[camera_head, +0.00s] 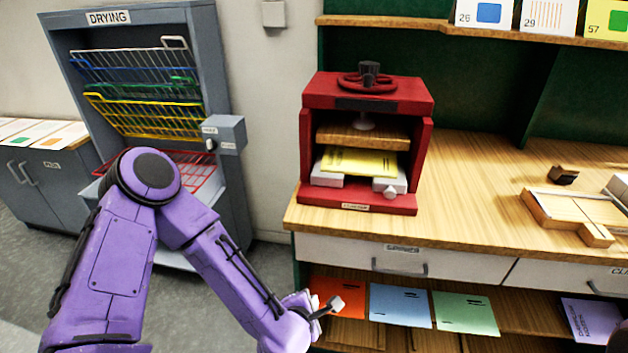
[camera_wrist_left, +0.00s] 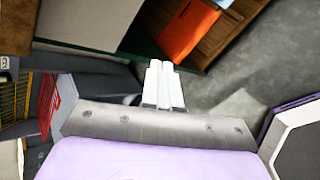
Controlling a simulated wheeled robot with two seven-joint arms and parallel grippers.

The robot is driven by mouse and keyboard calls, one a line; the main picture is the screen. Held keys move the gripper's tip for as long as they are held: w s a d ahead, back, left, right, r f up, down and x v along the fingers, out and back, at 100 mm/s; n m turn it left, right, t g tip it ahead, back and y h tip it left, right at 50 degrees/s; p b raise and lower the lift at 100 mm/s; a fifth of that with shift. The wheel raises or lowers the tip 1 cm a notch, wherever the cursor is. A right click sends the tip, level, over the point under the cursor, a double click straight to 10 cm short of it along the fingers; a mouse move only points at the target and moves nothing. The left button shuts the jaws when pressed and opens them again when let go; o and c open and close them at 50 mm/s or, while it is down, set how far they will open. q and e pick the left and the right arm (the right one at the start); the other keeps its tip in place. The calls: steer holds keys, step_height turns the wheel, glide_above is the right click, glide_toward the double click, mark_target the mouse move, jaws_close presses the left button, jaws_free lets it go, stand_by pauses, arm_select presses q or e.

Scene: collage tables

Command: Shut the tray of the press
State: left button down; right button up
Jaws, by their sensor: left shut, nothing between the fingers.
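The red press (camera_head: 368,107) stands on the wooden counter. Its grey tray (camera_head: 327,180) sits low between the press's side walls, with a round knob (camera_head: 390,193) at its front right. Yellow paper (camera_head: 358,162) lies on the tray, under a wooden plate (camera_head: 362,136). I cannot tell exactly how far the tray sticks out. My left gripper (camera_head: 337,303) is below and in front of the counter edge, well apart from the press. In the left wrist view its fingers (camera_wrist_left: 163,88) are together and empty. My right gripper is not in view.
The counter (camera_head: 465,185) is clear right of the press, up to a wooden frame (camera_head: 570,207). A drawer (camera_head: 350,255) with a handle is under the counter edge. Coloured folders (camera_head: 400,305) lie on the shelf below. A drying rack (camera_head: 135,15) stands at left.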

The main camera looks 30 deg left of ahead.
arm_select(q)
steer(key=w+a+r+n+t, duration=0.1)
steer(key=w+r+n+t, duration=0.1)
steer(key=w+r+n, duration=0.6)
steer(key=n+t+y+p, duration=0.1)
steer(key=n+t+y, duration=0.1)
steer(key=n, duration=0.3)
glide_toward(322, 181)
steer(key=p+x, duration=0.4)
steer(key=x, duration=0.1)
steer(key=shift+w+f, duration=0.1)
steer(key=shift+f, duration=0.05)
steer(key=shift+w+a+f, duration=0.1)
steer(key=shift+w+f, duration=0.05)
steer(key=shift+w, duration=0.45)
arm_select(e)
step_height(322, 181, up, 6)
